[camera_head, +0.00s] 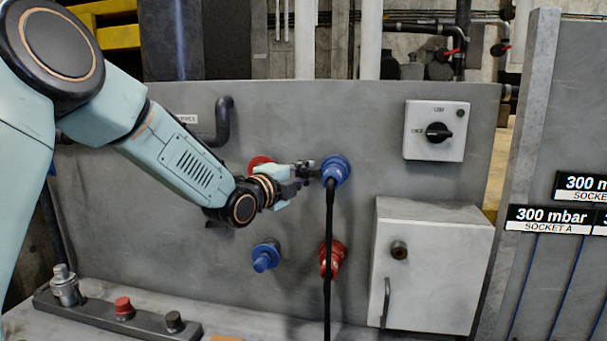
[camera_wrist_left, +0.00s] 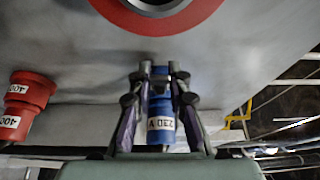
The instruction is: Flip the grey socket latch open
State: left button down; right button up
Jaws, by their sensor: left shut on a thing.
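My left gripper (camera_head: 303,172) reaches in from the left and is at the left side of the upper blue socket (camera_head: 336,168), which has a black cable hanging from it. In the left wrist view the gripper's fingers (camera_wrist_left: 159,78) come together in front of the blue socket, whose 230 V label (camera_wrist_left: 161,124) appears upside down between them. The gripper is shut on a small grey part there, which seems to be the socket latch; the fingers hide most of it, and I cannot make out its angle. My right gripper is in neither view.
A red ring (camera_head: 259,162) sits behind my left forearm. A lower blue socket (camera_head: 265,255) and a red socket (camera_head: 332,258) are below on the grey panel. A switch box (camera_head: 436,130) and a grey cabinet (camera_head: 430,265) are at right.

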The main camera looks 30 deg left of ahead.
pick_arm(q)
jog(key=m+h+p, duration=0.1)
jog(key=h, duration=0.1)
jog(key=w+m+g+h+p, duration=0.1)
jog(key=m+h, duration=0.1)
jog(key=m+g+h+p, duration=0.1)
jog(key=h, duration=0.1)
jog(key=shift+w+a+r+m+h, duration=0.1)
jog(key=shift+w+a+m+h, duration=0.05)
jog(key=shift+a+m+h, duration=0.2)
dwell(0.4)
jog(key=c, duration=1.2)
grip_release()
jog(key=shift+a, duration=0.1)
